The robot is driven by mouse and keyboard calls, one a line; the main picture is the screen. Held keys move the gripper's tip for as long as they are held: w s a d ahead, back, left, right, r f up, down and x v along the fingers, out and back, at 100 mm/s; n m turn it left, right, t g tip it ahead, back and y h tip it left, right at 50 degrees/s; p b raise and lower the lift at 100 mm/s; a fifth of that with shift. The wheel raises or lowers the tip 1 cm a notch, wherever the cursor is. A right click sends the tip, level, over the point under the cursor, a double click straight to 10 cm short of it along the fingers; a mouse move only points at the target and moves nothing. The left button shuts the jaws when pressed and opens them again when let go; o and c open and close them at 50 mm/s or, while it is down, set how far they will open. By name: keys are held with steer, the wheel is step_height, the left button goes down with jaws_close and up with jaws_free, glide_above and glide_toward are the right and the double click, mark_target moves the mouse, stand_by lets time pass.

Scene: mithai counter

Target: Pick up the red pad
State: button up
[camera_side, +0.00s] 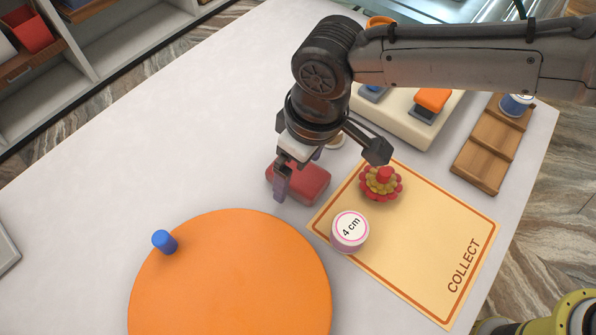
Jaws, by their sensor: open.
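The red pad (312,184) is a rounded red block lying on the white counter, left of the collect mat. My gripper (298,172) is over it, pointing down, with its fingers apart. One finger hangs in front of the pad's left part and hides some of it. The other finger is mostly hidden behind the wrist parts. I cannot tell whether the fingers touch the pad.
A large orange disc (235,275) with a blue peg (164,241) lies in front. The tan COLLECT mat (425,255) bears a "4 cm" round (349,232) and a red-yellow flower-like piece (381,183). A wooden stepped tray (482,158) is at right. The left counter is clear.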

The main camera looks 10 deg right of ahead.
mark_target(294, 170)
steer(key=c, duration=1.3)
steer(key=shift+r, duration=0.6)
step_height(294, 170, up, 3)
steer(key=shift+f, duration=0.1)
steer(key=s+d+r, duration=0.7)
steer(key=d+r, duration=0.2)
steer(key=d, duration=0.2)
steer(key=shift+s+d+r, duration=0.25)
steer(key=shift+s+d, duration=0.1)
steer(key=shift+s, duration=0.05)
